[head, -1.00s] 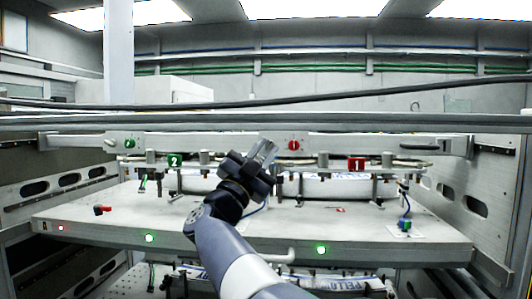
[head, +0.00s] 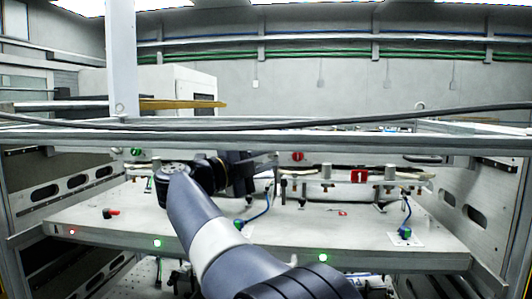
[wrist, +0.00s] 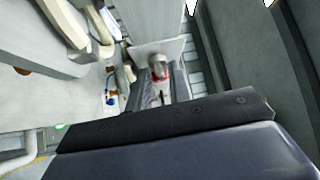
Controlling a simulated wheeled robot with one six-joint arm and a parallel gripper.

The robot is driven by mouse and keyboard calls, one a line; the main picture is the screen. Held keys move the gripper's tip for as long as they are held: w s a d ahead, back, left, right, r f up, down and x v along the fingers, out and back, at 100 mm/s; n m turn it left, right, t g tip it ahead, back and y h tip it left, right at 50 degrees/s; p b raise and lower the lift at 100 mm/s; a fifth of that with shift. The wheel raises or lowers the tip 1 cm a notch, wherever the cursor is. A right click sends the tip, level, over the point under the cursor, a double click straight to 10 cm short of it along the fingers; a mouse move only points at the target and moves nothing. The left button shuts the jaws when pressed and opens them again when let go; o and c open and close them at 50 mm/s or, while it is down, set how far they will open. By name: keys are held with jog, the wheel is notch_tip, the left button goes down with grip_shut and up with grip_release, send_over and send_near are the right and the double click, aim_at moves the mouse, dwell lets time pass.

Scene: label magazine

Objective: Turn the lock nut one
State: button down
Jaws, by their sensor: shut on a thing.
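The red label with a 1 (head: 360,177) stands at the right unit on the bench. Grey cylindrical posts (head: 326,171) stand beside it; I cannot tell which part is lock nut one. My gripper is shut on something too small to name.
A grey bench top (head: 300,232) has free room at its front. A blue cable runs to a green-blue connector (head: 405,232) at the right. A small red and black piece (head: 111,213) lies at the left. A rail (head: 300,139) crosses above the bench, with side walls both sides.

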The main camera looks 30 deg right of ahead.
jog(key=shift+m, duration=0.3)
dwell(0.4)
jog(key=c, duration=1.6)
grip_release()
jog(key=shift+o, duration=0.2)
